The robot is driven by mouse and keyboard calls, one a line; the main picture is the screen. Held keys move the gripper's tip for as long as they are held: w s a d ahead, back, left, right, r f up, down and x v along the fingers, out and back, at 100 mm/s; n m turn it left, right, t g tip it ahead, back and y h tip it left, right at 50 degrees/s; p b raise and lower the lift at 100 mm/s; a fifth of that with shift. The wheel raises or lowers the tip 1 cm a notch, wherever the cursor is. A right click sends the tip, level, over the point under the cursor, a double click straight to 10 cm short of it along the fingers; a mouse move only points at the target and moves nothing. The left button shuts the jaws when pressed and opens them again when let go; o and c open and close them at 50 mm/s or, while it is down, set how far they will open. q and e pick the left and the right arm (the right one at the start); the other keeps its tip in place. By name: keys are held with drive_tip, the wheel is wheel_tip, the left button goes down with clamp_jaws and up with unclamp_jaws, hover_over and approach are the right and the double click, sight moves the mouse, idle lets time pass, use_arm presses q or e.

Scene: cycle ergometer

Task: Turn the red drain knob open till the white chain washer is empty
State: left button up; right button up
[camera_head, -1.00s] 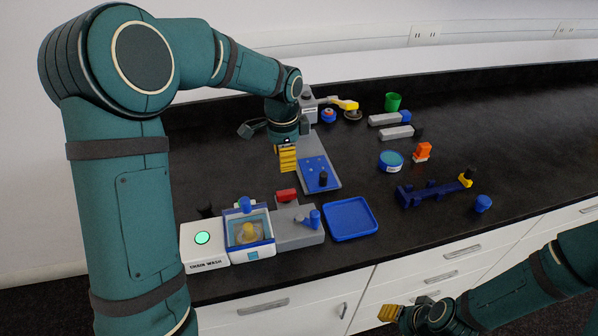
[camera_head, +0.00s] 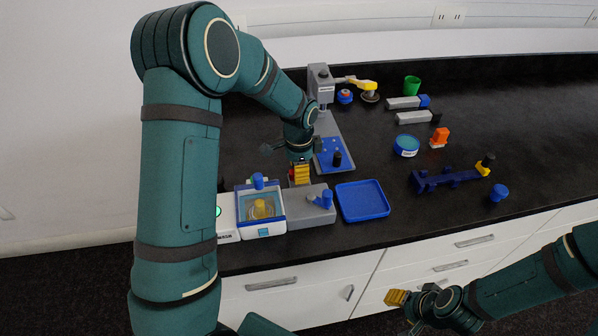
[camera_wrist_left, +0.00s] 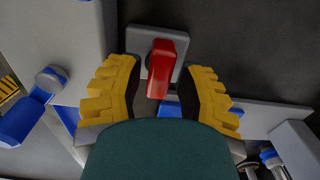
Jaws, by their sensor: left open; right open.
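The white chain washer (camera_head: 279,224) stands at the counter's front left, with a clear window, yellowish contents and a blue knob on top. The grey block (camera_head: 308,213) with a blue lever adjoins its right side. My left gripper (camera_head: 301,174) points down over the back of this block, hiding most of the red drain knob. In the left wrist view, the red drain knob (camera_wrist_left: 161,68) sits on a grey square plate, between the open yellow fingers of my left gripper (camera_wrist_left: 160,82), with gaps on both sides. My right gripper (camera_head: 397,298) is empty in front of the counter.
A blue tray (camera_head: 362,201) lies right of the grey block. A grey stand (camera_head: 322,88) with a blue plate is behind. A blue tub (camera_head: 406,146), an orange part (camera_head: 439,137) and a dark blue rack (camera_head: 445,180) lie farther right, with bare counter between.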

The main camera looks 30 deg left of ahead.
use_arm(q)
drive_tip(key=shift+f, duration=0.35)
clamp_jaws()
